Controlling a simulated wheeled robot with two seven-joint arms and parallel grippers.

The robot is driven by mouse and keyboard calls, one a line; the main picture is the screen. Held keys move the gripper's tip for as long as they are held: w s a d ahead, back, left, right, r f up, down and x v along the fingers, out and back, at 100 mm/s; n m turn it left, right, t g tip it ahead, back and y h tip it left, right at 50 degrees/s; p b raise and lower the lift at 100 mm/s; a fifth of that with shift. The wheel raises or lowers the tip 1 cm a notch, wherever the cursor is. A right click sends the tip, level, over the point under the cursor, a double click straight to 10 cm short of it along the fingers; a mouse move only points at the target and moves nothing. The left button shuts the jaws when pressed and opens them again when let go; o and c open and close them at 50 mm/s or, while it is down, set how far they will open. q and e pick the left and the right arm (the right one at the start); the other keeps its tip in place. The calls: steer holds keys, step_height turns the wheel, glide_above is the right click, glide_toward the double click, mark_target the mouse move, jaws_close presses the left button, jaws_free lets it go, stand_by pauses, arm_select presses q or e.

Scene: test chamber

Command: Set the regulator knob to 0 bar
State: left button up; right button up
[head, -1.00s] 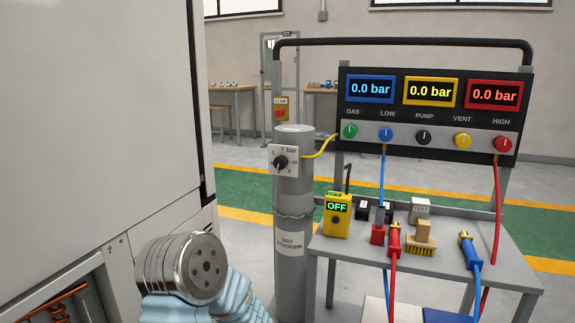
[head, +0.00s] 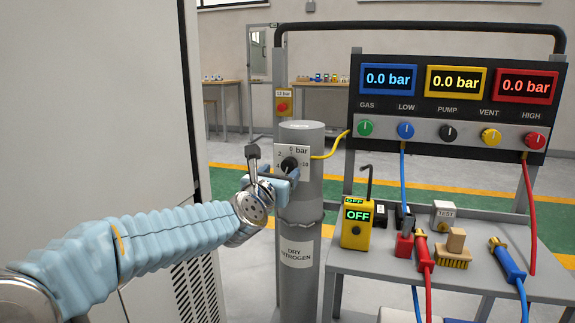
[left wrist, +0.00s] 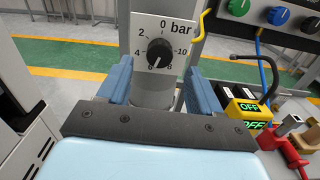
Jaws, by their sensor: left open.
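The black regulator knob (head: 290,164) sits on a white dial plate (head: 279,153) on the grey dry nitrogen cylinder (head: 298,215). In the left wrist view the knob (left wrist: 159,52) is in the middle of the plate (left wrist: 146,26), with 0 at the top, 2 and 4 to the left, and 10 and 8 to the right. Its white mark appears to point down, slightly left. My left gripper (head: 280,182) is open in front of the plate. In the left wrist view its blue fingers (left wrist: 158,75) are on either side of the knob, apart from it.
A bench (head: 440,276) to the right holds a yellow device (head: 356,234) reading OFF, a brush (head: 453,252) and hose ends. A gauge panel (head: 447,103) above it shows three 0.0 bar displays. A yellow hose (head: 335,149) leaves the cylinder. A large pale cabinet (head: 95,120) stands left.

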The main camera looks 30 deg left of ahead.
mark_target(288, 165)
arm_select(q)
steer(key=p+x, duration=0.1)
steer(key=x, duration=0.5)
steer(key=shift+w+a, duration=0.1)
steer(key=shift+w, duration=0.15)
steer(key=c, duration=1)
